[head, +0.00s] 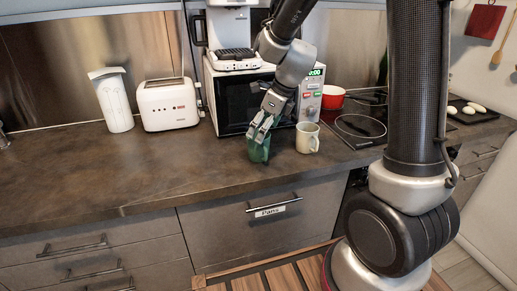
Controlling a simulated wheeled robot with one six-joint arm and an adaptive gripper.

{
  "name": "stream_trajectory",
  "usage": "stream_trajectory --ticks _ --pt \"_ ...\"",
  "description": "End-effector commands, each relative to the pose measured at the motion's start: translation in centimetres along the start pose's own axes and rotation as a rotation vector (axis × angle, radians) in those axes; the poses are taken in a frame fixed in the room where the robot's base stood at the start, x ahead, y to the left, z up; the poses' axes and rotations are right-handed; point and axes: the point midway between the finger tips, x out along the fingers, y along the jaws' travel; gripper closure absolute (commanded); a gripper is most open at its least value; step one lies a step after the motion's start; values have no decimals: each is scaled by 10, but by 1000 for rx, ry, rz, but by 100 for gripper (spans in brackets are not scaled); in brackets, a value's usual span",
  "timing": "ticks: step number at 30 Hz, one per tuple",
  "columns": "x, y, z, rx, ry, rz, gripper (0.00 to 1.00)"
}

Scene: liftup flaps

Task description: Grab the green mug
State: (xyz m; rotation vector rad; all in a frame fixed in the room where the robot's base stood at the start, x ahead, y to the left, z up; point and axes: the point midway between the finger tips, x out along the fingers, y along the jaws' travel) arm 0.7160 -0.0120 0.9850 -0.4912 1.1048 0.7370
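The green mug (258,150) stands on the dark countertop, in front of the microwave. My gripper (260,134) reaches down over it from above, with its fingers at the mug's upper part and covering some of it. Whether the fingers are closed on the mug or only around it I cannot tell. A cream mug (307,138) stands upright just to the right of the green mug, a small gap apart.
The microwave (233,103) stands behind the mugs, with a coffee machine (229,28) above. A white toaster (168,105) and a white container (113,100) are left. A red pot (333,96) and stove (360,127) are right. The left counter (90,170) is clear.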

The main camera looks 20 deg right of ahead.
Motion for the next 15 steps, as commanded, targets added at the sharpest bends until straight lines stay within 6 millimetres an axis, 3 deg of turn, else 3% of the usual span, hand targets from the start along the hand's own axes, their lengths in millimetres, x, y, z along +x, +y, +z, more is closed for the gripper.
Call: stream_trajectory --ticks 6,14,15 --pt "32 2 -1 -2 2 2 6" --pt "35 2 0 -2 0 0 6" --pt "35 2 0 -2 0 0 10"
